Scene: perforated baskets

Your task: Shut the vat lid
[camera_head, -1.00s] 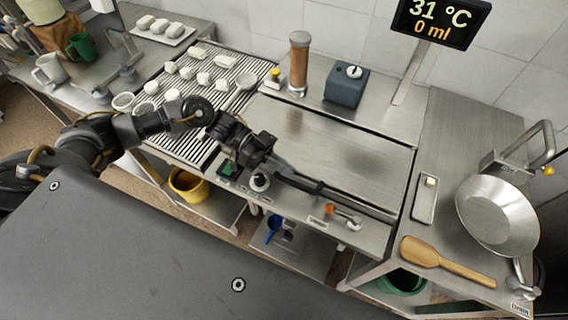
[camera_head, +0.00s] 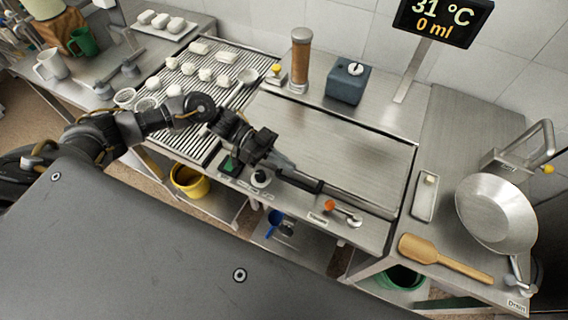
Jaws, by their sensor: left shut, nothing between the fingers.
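The vat lid (camera_head: 330,135) is a flat brushed-steel panel in the middle of the counter. It lies over the vat and looks about level with the surrounding steel, with a thin dark gap along its back and right edges. A bar-like handle (camera_head: 362,203) runs along its front edge. My left gripper (camera_head: 318,187) is shut and empty at the front edge, beside the left end of the bar. I cannot tell whether it touches the lid or bar. The arm hides the lid's front left corner. My right gripper is not in view.
Behind the lid stand a brown cylinder (camera_head: 300,62) and a blue-grey box (camera_head: 347,83). A draining rack (camera_head: 212,92) with several white pieces is left. A pan (camera_head: 497,212) and wooden paddle (camera_head: 445,258) lie right. Knobs and a small tap (camera_head: 345,215) line the front panel.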

